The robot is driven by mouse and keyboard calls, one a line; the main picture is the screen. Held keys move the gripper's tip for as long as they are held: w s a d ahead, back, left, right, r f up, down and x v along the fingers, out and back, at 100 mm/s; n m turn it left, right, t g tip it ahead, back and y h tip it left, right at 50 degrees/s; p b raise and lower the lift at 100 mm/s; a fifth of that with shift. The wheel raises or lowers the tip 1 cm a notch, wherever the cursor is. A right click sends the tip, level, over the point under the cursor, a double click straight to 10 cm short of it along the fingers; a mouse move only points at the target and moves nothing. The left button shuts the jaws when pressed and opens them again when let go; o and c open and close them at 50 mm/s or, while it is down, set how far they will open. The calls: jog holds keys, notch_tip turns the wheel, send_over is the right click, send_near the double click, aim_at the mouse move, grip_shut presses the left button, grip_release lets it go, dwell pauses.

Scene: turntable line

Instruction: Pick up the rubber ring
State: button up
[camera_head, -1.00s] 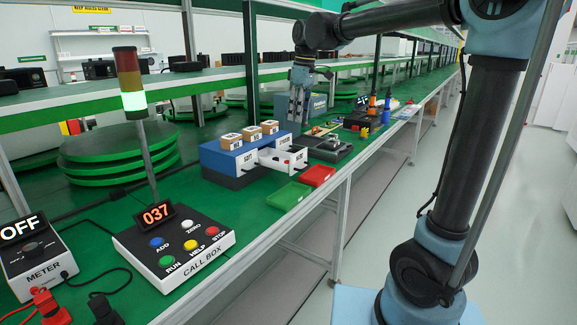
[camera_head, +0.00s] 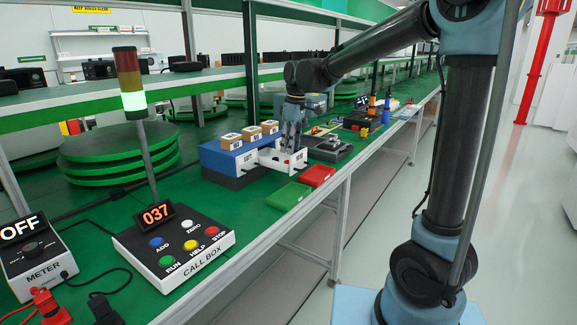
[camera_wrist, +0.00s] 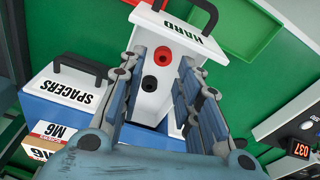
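An open white drawer (camera_wrist: 150,106) slides out of the blue cabinet (camera_head: 222,158); its label reads "HARD" in the wrist view. Inside it lie a red ring-like piece (camera_wrist: 163,56) and a black ring-like piece (camera_wrist: 150,84), each with a dark centre. I cannot tell by material which is rubber; the black one looks most like it. My gripper (camera_wrist: 163,72) is open and points down over the drawer, one finger on each side of the two pieces. In the head view my gripper (camera_head: 291,150) hides part of the drawer.
A shut drawer labelled "SPACERS" (camera_wrist: 70,92) is beside the open one. Small cardboard boxes (camera_head: 251,133) stand on the cabinet. A green tray (camera_head: 289,196) and a red tray (camera_head: 317,175) lie in front. The call box (camera_head: 175,247) stands nearer on the green bench.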

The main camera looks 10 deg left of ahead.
jog(key=shift+s+a+f, duration=0.1)
jog(key=shift+a+f, duration=0.1)
jog(key=shift+f, duration=1.15)
jog(key=shift+a+f, duration=0.15)
jog(key=shift+f, duration=1.15)
jog(key=c, duration=0.5)
